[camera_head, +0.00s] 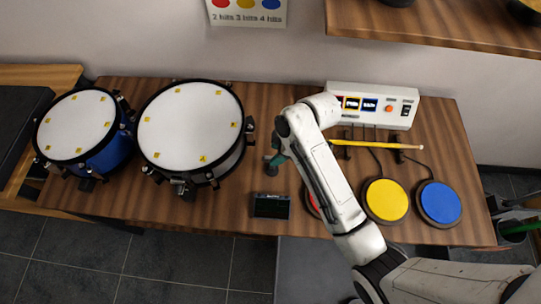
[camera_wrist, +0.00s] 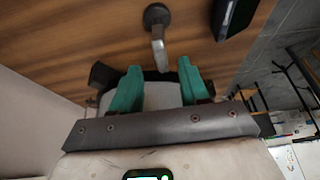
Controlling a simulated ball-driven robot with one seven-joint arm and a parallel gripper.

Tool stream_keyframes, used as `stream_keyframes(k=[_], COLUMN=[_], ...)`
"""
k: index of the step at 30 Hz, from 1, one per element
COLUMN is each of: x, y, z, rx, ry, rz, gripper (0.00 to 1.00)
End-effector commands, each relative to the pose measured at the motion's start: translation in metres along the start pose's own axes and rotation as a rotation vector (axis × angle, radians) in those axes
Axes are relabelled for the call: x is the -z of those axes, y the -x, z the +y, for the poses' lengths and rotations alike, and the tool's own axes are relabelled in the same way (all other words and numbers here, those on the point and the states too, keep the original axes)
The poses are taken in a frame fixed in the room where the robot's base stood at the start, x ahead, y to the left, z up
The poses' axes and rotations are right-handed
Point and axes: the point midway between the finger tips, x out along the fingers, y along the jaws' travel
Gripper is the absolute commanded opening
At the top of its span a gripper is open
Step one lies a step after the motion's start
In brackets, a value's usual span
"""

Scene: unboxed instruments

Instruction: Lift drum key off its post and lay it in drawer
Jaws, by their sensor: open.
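In the wrist view, a grey metal piece (camera_wrist: 159,52) that looks like the drum key stands out from a dark round post base (camera_wrist: 157,15) on the wooden table. My gripper (camera_wrist: 158,73) is open, with one green finger on each side of the lower end of this piece. I cannot tell whether either finger touches it. In the head view, my gripper (camera_head: 274,160) is low over the table, right of the white drum, and the key is not distinguishable there. A grey surface (camera_head: 310,270) lies below the table's front edge; I cannot tell whether it is the drawer.
A white drum (camera_head: 190,120) and a blue drum (camera_head: 108,152) stand left. A small black device (camera_head: 270,205) lies near the front edge. Yellow (camera_head: 386,200) and blue (camera_head: 438,203) pads, a drumstick (camera_head: 375,144) and a white control box (camera_head: 385,106) are right of my arm.

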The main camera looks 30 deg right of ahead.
Motion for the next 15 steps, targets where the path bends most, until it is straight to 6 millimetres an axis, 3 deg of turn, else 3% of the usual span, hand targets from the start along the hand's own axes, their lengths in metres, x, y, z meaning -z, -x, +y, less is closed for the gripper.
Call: stream_keyframes(k=[8,15], x=[0.000,0.000], y=[-0.021,-0.054], z=[-0.001,-0.001], rx=[0.001,0.000], ry=[-0.001,-0.001], rz=[-0.003,-0.002], gripper=[0.45,0.45])
